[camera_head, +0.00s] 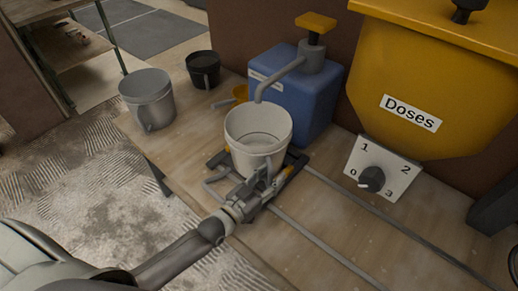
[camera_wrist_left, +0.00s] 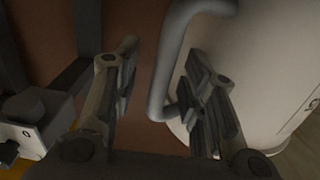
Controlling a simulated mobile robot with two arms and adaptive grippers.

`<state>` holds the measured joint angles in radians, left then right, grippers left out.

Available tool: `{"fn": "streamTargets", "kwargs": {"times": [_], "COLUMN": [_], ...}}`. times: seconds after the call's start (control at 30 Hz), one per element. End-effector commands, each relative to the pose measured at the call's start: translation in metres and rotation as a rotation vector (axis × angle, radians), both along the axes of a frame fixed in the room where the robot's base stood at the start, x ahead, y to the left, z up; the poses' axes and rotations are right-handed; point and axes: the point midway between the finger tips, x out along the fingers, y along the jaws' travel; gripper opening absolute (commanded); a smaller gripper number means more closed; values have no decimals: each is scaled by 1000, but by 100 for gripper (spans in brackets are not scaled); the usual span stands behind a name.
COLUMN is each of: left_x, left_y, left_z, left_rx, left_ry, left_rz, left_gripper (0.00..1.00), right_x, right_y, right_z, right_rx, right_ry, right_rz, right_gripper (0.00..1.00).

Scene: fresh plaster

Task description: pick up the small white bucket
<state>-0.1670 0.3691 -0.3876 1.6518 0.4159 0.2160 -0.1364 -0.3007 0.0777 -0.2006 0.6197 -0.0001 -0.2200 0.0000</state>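The small white bucket (camera_head: 252,124) stands upright on a dark carriage on the wooden bench in the head view. Its side handle faces my left arm. My left gripper (camera_head: 263,177) is at the bucket's near side, by the handle. In the left wrist view the gripper (camera_wrist_left: 164,78) is open. The grey handle (camera_wrist_left: 168,62) runs between the two fingers, with a gap on the left finger's side. The right finger is between the handle and the bucket's white wall (camera_wrist_left: 268,60); whether it touches either is unclear. My right gripper is not in view.
A grey bucket (camera_head: 148,92) and a black bucket (camera_head: 204,68) stand left on the bench. A blue pump container (camera_head: 305,96) is right behind the white bucket. A yellow hopper (camera_head: 420,75) and a dial (camera_head: 372,179) are to the right. Two rails (camera_head: 330,243) run along the bench.

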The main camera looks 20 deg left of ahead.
Motion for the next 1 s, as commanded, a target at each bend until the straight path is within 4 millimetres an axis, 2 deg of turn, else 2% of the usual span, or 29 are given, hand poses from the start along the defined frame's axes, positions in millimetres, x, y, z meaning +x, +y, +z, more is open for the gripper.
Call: {"fn": "streamTargets", "kwargs": {"times": [0.07, 0.3, 0.77, 1.0], "left_x": [0, 0, 0, -4], "left_y": [0, 0, 1, 2], "left_z": [0, 0, 2, 11], "left_rx": [0, 0, 0, 0], "left_ry": [0, 0, -4, -6], "left_rz": [0, 0, 0, 0], "left_gripper": [31, 0, 0, 0], "right_x": [0, 0, 1, 1], "right_y": [0, 0, -3, -3], "right_z": [0, 0, 0, 1], "right_rx": [0, -1, -4, -4], "right_ry": [0, -1, -1, -1], "right_rz": [0, 0, 1, 1], "right_gripper": [34, 34, 34, 34]}}
